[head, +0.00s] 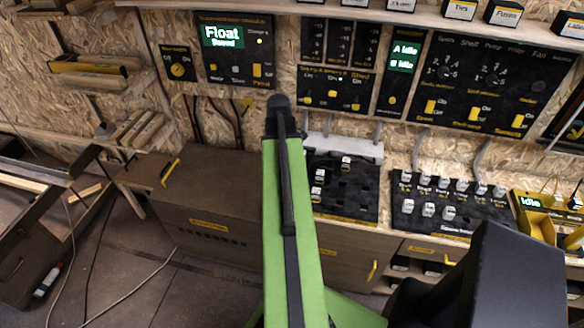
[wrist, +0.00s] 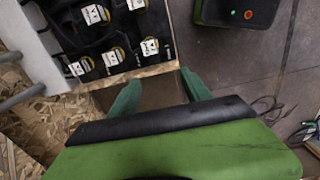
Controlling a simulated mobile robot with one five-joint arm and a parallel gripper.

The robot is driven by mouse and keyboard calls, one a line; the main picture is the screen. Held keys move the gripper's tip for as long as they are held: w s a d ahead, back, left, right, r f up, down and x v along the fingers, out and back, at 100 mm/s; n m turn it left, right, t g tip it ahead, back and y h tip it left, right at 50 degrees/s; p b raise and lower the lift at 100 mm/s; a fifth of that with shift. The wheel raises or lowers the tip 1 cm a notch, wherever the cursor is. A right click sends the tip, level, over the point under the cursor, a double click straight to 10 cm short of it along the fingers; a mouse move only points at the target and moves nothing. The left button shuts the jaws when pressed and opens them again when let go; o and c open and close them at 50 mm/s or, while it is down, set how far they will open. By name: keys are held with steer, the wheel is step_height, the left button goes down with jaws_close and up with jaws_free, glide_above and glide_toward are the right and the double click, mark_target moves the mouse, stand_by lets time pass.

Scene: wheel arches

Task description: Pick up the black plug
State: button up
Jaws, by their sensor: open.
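My gripper (wrist: 160,92) is open in the wrist view, with its two green fingers apart and nothing between them. Beyond and to the left of the fingers is a dark board (wrist: 85,35) holding several dark plugs with white labels, such as one labelled plug (wrist: 150,47). In the head view several white-labelled plugs sit on a black board (head: 345,205) right of my arm, and more sit on a second board (head: 450,215) further right. I cannot tell which one is the black plug. My gripper's fingers are hidden in the head view.
A workbench (head: 215,195) runs along the chipboard wall, with switch panels (head: 335,90) above it. A yellow unit reading Idle (head: 537,215) stands at the right. In the wrist view a dark box with a red button (wrist: 237,12) stands at the top right, beside bare floor.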

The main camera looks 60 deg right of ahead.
steer(key=s+d+r+p, duration=0.1)
steer(key=s+d+r, duration=0.2)
steer(key=f+b, duration=1.2)
steer(key=shift+s+a+f+b, duration=0.1)
steer(key=shift+a+f+b, duration=0.1)
steer(key=shift+b, duration=0.1)
steer(key=shift+r, duration=0.1)
steer(key=f+b, duration=0.5)
steer(key=shift+w+f, duration=0.2)
steer(key=shift+r, duration=0.2)
jaws_close()
